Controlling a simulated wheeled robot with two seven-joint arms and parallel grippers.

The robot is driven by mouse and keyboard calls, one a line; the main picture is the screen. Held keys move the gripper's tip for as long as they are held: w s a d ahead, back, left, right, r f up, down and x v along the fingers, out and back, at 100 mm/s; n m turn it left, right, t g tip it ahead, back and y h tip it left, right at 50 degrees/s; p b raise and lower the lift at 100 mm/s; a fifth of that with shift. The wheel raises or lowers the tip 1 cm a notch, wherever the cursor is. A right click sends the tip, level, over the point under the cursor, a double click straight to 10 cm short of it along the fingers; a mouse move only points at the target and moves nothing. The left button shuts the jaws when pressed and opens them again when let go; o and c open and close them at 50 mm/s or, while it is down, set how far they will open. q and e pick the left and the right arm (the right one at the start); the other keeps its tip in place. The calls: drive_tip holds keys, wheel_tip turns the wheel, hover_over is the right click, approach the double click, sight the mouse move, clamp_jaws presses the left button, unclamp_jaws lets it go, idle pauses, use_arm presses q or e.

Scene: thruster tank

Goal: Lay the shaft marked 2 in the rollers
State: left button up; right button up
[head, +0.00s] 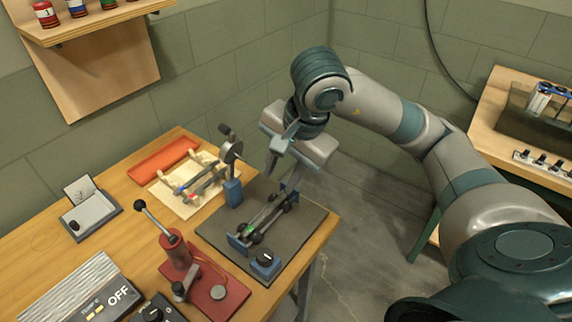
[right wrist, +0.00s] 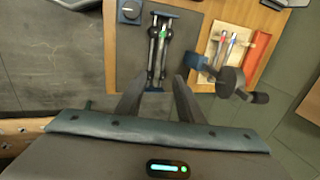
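The roller stand (head: 238,243) is a blue-ended frame with dark rollers on a dark mat; it also shows in the right wrist view (right wrist: 166,13). A thin grey shaft with a green band (head: 250,228) appears to lie along its rollers. Two more shafts, one with a red end (head: 180,190) and one with a blue end (head: 190,193), lie on a cream rack. I cannot read number marks on any shaft. My right gripper (right wrist: 156,84) is open and empty, above the stand's far end. My left gripper is out of view.
A blue post with a dark wheel and handle (head: 231,152) stands between rack and stand. A blue knob box (head: 265,262) sits at the mat's front. A red lever press (head: 175,250), an orange tray (head: 163,159) and an OFF panel (head: 118,297) share the table.

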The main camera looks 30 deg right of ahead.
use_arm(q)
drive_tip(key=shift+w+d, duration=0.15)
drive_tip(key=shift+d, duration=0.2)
use_arm(e)
drive_tip(key=v, duration=0.4)
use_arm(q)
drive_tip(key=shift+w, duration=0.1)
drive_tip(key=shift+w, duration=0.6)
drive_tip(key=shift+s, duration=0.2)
use_arm(e)
drive_tip(key=shift+f, duration=0.1)
